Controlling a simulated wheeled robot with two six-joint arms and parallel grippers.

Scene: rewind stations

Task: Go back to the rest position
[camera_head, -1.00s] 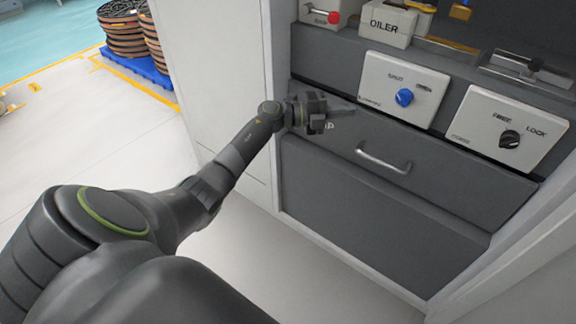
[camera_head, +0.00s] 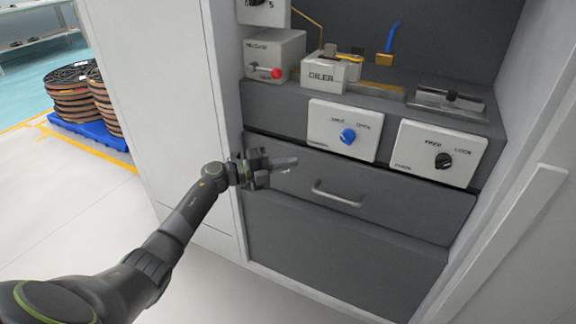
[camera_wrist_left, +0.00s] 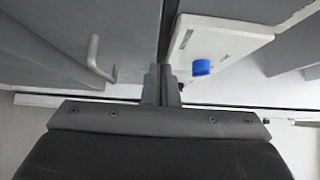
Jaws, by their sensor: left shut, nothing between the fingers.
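My left gripper (camera_head: 284,163) is in front of the grey drawer (camera_head: 400,204), near its upper left part and to the left of the metal handle (camera_head: 337,194). Its fingers are together and hold nothing. In the left wrist view, the closed fingertips (camera_wrist_left: 161,84) point toward the gap between the drawer with its handle (camera_wrist_left: 98,60) and the panel with the blue knob (camera_wrist_left: 202,67). The drawer is shut. My right gripper is not in view.
Above the drawer are a white panel with a blue knob (camera_head: 347,136) and one with a black knob (camera_head: 443,161). The shelf holds an oiler box (camera_head: 322,76) and a box with a red-ended lever (camera_head: 276,55).

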